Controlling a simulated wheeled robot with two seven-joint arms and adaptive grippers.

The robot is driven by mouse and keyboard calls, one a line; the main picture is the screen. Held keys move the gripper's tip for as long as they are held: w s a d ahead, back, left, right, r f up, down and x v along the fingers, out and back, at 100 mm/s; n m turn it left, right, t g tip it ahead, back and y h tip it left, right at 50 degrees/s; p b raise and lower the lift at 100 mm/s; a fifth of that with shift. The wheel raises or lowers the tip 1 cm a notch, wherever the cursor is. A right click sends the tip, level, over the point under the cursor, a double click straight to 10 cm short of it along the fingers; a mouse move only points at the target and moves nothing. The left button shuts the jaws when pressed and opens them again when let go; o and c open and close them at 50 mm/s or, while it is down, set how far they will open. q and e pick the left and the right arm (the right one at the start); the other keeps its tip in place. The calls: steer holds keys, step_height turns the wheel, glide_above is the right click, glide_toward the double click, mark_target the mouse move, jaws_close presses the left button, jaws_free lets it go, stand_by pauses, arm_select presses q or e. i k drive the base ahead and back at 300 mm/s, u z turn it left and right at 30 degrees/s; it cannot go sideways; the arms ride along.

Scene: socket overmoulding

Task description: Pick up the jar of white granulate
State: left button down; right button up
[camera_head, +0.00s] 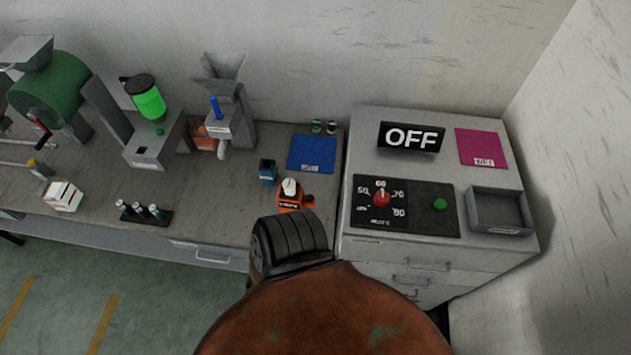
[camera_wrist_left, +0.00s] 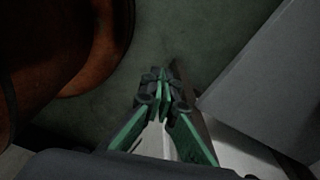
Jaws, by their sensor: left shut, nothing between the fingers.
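Two small jars, a left one (camera_head: 316,126) and a right one (camera_head: 331,127), stand side by side at the back of the long bench, behind the blue mat. They are too small for me to tell which holds white granulate. My left gripper (camera_wrist_left: 163,88) is shut and empty in the left wrist view, with its green fingers together above the green floor. No jar shows in that view. The left gripper's fingers do not show in the head view, and my right gripper is in neither view.
A blue mat (camera_head: 312,154), a small blue container (camera_head: 267,172) and an orange device with a white top (camera_head: 290,187) are on the bench. A rack of vials (camera_head: 145,214) stands farther left. A grey cabinet with an OFF sign (camera_head: 410,137) and an open tray (camera_head: 499,211) is at right.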

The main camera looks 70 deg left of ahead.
mark_target(289, 185)
steer(key=i, duration=0.3)
steer(key=u, duration=2.95)
